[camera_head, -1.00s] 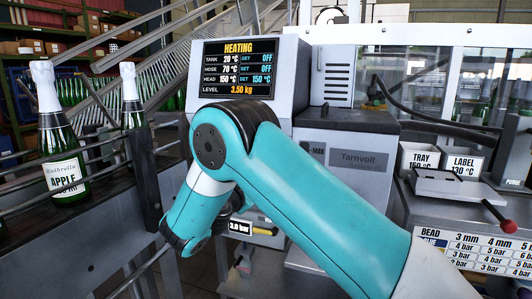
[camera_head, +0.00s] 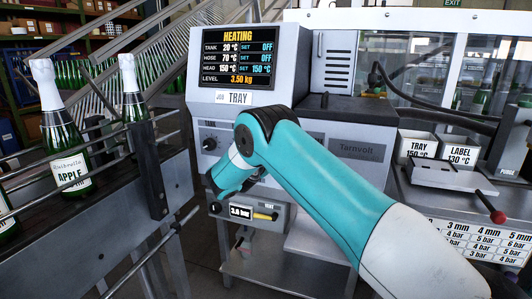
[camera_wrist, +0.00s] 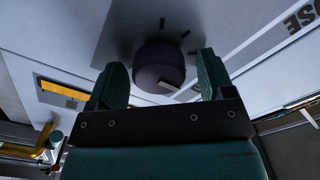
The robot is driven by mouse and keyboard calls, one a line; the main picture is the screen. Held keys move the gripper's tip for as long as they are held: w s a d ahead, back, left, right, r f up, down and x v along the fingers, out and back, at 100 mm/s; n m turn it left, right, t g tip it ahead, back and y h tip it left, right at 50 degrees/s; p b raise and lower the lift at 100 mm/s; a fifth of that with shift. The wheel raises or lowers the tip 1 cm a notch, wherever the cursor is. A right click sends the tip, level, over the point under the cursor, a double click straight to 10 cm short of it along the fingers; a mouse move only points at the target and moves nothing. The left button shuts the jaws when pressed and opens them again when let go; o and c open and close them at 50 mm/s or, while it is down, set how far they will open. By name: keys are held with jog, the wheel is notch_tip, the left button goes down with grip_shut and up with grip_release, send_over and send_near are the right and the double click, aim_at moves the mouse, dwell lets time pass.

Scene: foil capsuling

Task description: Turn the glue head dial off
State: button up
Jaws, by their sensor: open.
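The glue machine's screen (camera_head: 238,62) reads HEATING, with HEAD at 150 °C set to 150 °C and TANK and HOSE set to OFF. In the wrist view a dark round dial (camera_wrist: 158,66) with a pale pointer mark stands between the open fingers of my gripper (camera_wrist: 162,78). I see no finger clearly touching it. Part of a label ending in "OSE" (camera_wrist: 305,18) is beside it; the dial's own label is not visible. In the head view my arm hides the gripped area. One dial (camera_head: 210,143) shows left of my arm, and another black knob (camera_head: 215,207) shows lower down.
A pressure display (camera_head: 241,211) reading 3.0 bar and a yellow lever (camera_head: 264,216) are below my arm. A bottle (camera_head: 62,150) stands on the conveyor at left. TRAY (camera_head: 416,146) and LABEL (camera_head: 459,152) boxes and a red-knobbed lever (camera_head: 497,216) are at right.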

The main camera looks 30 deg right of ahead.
jog(key=c, duration=0.9)
jog(key=shift+f, duration=0.1)
